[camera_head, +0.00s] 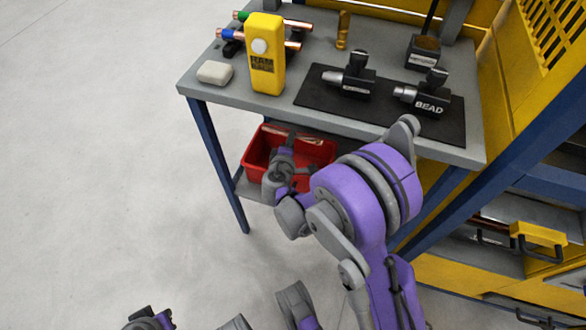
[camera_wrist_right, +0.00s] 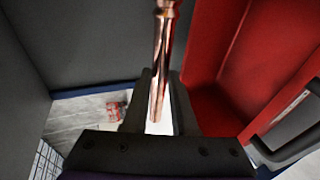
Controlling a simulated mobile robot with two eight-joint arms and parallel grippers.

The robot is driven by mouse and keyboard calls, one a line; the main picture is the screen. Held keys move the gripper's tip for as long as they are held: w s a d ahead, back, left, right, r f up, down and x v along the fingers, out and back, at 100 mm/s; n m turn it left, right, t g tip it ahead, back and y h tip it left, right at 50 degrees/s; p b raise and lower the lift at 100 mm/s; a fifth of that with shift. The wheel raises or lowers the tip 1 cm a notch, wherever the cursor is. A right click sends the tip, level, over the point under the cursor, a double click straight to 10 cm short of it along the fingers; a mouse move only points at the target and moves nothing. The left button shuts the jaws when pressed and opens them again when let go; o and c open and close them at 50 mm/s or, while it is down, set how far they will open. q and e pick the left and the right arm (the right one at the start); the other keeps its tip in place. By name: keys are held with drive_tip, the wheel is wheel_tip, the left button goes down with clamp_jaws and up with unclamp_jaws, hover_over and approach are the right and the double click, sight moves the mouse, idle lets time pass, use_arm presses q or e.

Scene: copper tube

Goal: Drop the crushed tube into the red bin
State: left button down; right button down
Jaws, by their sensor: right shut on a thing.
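The copper tube (camera_wrist_right: 161,60) is in the right wrist view, running down from the top edge between the fingers of my right gripper (camera_wrist_right: 160,90), which is shut on it. The red bin (camera_wrist_right: 225,65) fills the right of that view, beside the tube. In the head view the red bin (camera_head: 322,151) is below the bench top, and my right gripper (camera_head: 284,150) is over it, partly hiding it. A copper-coloured piece shows at the bin's far side. A dark and purple part of my left arm shows at the bottom edge; its jaws are unclear.
The grey bench (camera_head: 220,82) has a yellow RAM device (camera_head: 265,70), a white block (camera_head: 215,72), several capped copper tubes and two black tools on a dark mat (camera_head: 385,114). The bench edge and blue leg (camera_head: 222,165) are close to my right arm. Open floor lies left.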

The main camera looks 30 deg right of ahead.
wheel_tip(320, 180, down, 3)
drive_tip(key=shift+f+b, duration=0.15)
drive_tip(key=shift+b, duration=0.85)
drive_tip(key=c, duration=0.6)
unclamp_jaws()
drive_tip(key=p+v, duration=0.2)
drive_tip(key=v, duration=0.8)
drive_tip(key=shift+s+a, duration=0.25)
drive_tip(key=shift+r, duration=0.2)
